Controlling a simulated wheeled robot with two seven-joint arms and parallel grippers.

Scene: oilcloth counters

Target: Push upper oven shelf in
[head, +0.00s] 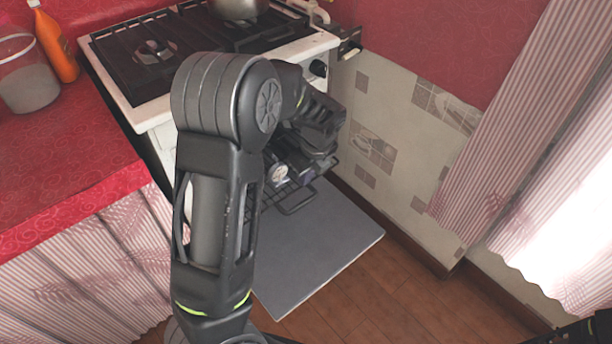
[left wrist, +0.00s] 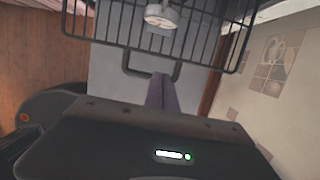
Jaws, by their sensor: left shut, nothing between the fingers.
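A black wire oven shelf (head: 265,205) sticks out of the stove front, partly hidden behind my left arm. Its looped handle (head: 297,202) shows at its front edge. In the left wrist view the shelf (left wrist: 205,35) spans the top, with its handle (left wrist: 131,68) below. A round white dial (left wrist: 162,16) is at the shelf. My left gripper (left wrist: 160,82) is shut and empty, its fingertips by the handle loop; I cannot tell if they touch it. In the head view the fingers are hidden.
The stove (head: 318,48) has a pot (head: 238,8) on top. A grey flat panel (head: 325,255) lies low in front. A tiled wall (head: 392,170) bounds the right side, and a red counter (head: 60,165) the left. Wooden floor (head: 400,305) is clear in front.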

